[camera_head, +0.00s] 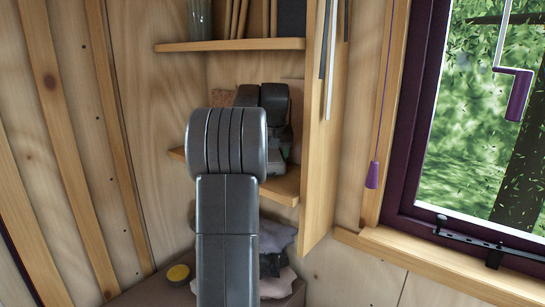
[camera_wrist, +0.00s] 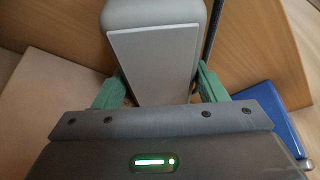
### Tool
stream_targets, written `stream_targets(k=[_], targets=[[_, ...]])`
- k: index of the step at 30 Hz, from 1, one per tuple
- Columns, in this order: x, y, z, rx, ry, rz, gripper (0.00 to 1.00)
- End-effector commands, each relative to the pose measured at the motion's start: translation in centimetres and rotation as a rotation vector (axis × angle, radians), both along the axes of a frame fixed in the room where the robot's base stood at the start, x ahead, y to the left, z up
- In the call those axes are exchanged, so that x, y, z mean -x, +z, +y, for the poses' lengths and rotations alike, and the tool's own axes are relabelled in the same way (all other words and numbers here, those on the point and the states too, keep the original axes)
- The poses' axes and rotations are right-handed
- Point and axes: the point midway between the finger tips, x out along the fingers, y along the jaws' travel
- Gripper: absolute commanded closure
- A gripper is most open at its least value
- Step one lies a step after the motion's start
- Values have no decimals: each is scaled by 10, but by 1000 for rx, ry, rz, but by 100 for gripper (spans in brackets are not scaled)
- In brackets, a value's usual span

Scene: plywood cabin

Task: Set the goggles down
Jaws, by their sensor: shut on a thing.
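In the wrist view my gripper (camera_wrist: 158,90) has its green fingers on both sides of a grey, round-cornered thing with a flat pale face, which I take for the goggles (camera_wrist: 152,52). In the head view my dark arm reaches into the corner shelf unit at the level of the lower shelf (camera_head: 285,188). My arm hides most of the gripper and the held thing there. I cannot tell whether the held thing touches the shelf.
An upper shelf (camera_head: 230,45) holds a glass and upright books. A wooden side panel (camera_head: 320,150) closes the unit on the right. A blue flat thing (camera_wrist: 268,115) lies right of my gripper. Cloths (camera_head: 276,236) and a yellow-topped round thing (camera_head: 178,273) lie below.

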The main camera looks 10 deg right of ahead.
Motion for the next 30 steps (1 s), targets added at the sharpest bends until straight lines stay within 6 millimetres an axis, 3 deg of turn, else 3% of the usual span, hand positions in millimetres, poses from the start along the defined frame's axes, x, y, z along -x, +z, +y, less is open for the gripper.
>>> stream_targets(k=[13,14,16,25,30], targets=[[-2,-8,-3,0,0,0,59],[-2,-7,-3,0,0,0,29],[-2,-7,-3,0,0,0,15],[-2,-5,-3,0,0,-1,13],[3,10,-2,1,0,-4,13]])
